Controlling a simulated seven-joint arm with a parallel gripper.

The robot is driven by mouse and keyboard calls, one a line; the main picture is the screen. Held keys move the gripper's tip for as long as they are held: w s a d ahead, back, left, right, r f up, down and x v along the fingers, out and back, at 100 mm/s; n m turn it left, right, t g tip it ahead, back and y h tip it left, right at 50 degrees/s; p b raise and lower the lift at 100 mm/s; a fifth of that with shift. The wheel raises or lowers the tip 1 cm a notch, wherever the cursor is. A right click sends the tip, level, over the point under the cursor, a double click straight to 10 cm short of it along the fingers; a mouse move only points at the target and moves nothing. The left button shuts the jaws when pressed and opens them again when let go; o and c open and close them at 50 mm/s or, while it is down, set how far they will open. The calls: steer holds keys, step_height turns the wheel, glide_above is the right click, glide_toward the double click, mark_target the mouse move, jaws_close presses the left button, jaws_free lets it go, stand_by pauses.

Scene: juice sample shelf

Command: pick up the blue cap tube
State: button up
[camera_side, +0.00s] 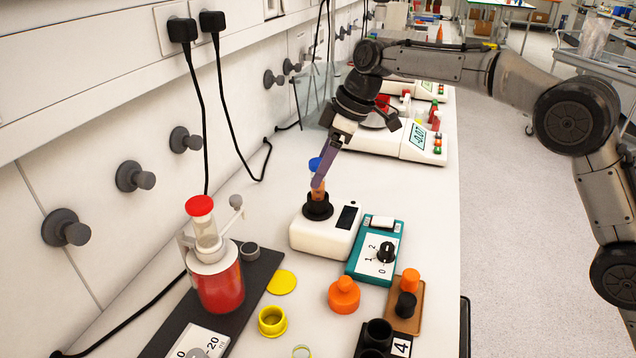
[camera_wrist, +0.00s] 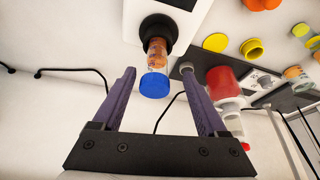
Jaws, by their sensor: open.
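The blue cap tube (camera_side: 317,173) stands upright in the black holder on top of a white device, with orange contents below its blue cap. In the wrist view the blue cap tube (camera_wrist: 155,75) lies between and a little beyond the tips of my open fingers. My gripper (camera_side: 328,160) is at the tube in the side view, its purple finger partly in front of it. In the wrist view my gripper (camera_wrist: 158,72) is open, with two purple fingers spread either side of the tube. I cannot tell whether a finger touches it.
The white device (camera_side: 310,238) has a small dark screen. A teal box with a knob (camera_side: 375,252) stands right of it. A red vessel with a red-capped tube (camera_side: 217,277) stands left. Yellow caps (camera_side: 272,321) and an orange bottle (camera_side: 344,296) are in front. A scale (camera_side: 415,142) is behind.

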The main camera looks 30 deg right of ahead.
steer(key=x, duration=0.4)
steer(key=shift+w+a+f, duration=0.1)
steer(key=shift+w+f, duration=0.25)
steer(key=shift+w, duration=0.05)
jaws_close()
